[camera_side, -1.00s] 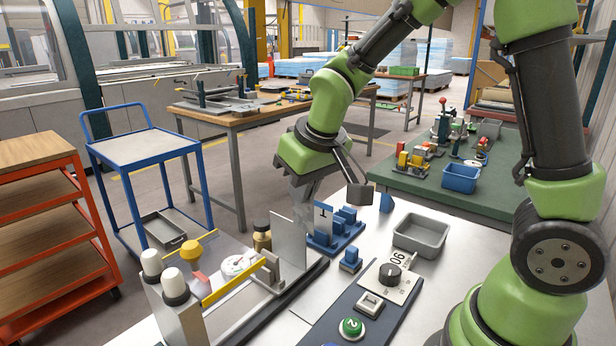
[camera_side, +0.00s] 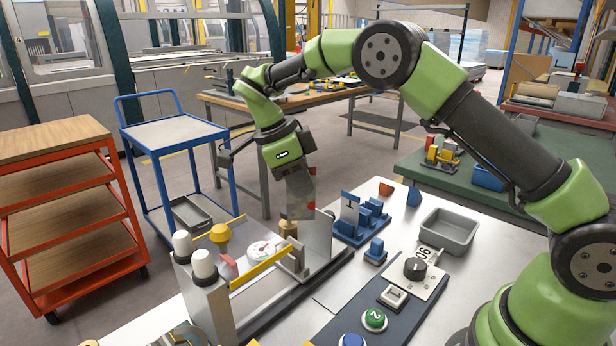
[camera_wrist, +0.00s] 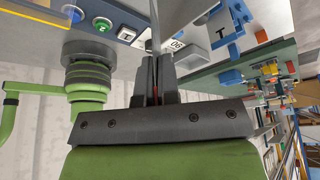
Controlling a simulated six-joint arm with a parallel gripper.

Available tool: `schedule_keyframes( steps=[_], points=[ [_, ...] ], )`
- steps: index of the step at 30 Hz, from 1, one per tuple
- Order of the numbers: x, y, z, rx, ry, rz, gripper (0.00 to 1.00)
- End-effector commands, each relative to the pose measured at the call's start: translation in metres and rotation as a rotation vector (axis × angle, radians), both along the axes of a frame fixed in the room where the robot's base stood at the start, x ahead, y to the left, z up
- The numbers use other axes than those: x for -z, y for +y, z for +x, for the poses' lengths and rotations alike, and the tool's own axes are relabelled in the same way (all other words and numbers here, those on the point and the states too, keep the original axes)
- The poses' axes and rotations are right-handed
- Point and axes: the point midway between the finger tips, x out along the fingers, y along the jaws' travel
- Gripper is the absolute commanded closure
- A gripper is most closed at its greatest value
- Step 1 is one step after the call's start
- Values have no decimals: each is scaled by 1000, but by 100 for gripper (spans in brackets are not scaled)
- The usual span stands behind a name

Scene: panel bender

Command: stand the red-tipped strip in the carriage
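My gripper (camera_wrist: 157,82) is shut on a thin grey strip (camera_wrist: 155,35), seen nearly edge-on in the wrist view. A bit of red shows between the fingers. In the side view my gripper (camera_side: 299,205) points down over the carriage (camera_side: 297,262), close beside its upright grey plate (camera_side: 318,238). A small red patch shows at the fingers there. The strip's lower end is hard to make out, and I cannot tell whether it touches the carriage.
A blue rack marked 1 (camera_side: 350,212) stands right of the carriage. A yellow bar (camera_side: 258,269), white-capped posts (camera_side: 203,264) and a yellow knob (camera_side: 220,234) stand at left. A grey tray (camera_side: 449,231) and a button panel (camera_side: 385,305) lie to the right.

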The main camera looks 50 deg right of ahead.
Motion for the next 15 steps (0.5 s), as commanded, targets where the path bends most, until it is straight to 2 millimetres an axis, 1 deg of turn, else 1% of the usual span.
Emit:
schedule_keyframes(
  steps=[3, 6, 10, 12, 15],
  points=[
    [8, 5, 4, 343, -3, 5, 100],
    [11, 11, 6, 607, 0, 8, 100],
    [13, 16, 6, 790, 3, 5, 100],
    [14, 17, 7, 839, 5, 5, 100],
    [17, 18, 7, 868, 6, 3, 100]
  ],
)
